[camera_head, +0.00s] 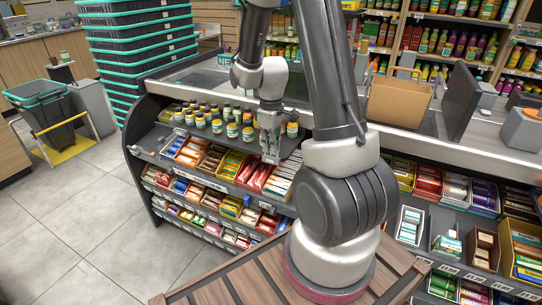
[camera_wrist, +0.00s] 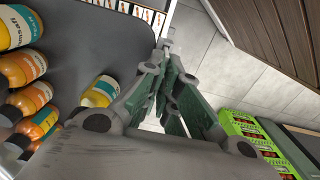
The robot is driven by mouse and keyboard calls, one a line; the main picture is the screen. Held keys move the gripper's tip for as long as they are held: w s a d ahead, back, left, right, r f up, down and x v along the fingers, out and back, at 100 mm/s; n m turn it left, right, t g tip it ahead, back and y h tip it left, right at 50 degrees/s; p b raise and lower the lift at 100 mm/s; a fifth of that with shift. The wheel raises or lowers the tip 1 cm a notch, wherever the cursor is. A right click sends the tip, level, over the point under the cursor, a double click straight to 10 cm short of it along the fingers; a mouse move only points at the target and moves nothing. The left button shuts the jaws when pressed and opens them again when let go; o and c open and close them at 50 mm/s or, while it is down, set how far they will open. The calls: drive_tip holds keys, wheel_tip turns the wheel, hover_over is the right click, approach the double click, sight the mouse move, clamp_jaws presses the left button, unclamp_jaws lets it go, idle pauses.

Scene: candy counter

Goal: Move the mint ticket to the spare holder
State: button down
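My gripper (camera_head: 269,152) points down in front of the right end of the upper shelf in the head view. In the wrist view its green-padded fingers (camera_wrist: 168,80) come close together toward their tips. A small grey piece (camera_wrist: 167,44) shows just beyond the tips. I cannot tell whether anything thin is between them. Small white tickets line the shelf edges, such as one strip (camera_head: 194,177) under the candy row. I cannot make out which ticket is mint, nor which holder is the spare one.
Bottles with orange and yellow contents (camera_wrist: 26,68) stand on the grey shelf (camera_wrist: 85,45) left of my gripper. Candy boxes (camera_head: 255,177) fill the rows below. Green boxes (camera_wrist: 247,130) lie at the right. Stacked teal-rimmed baskets (camera_head: 140,45) stand left of the counter.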

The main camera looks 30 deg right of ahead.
drive_tip(key=shift+r, duration=3.45)
drive_tip(key=shift+s, duration=0.1)
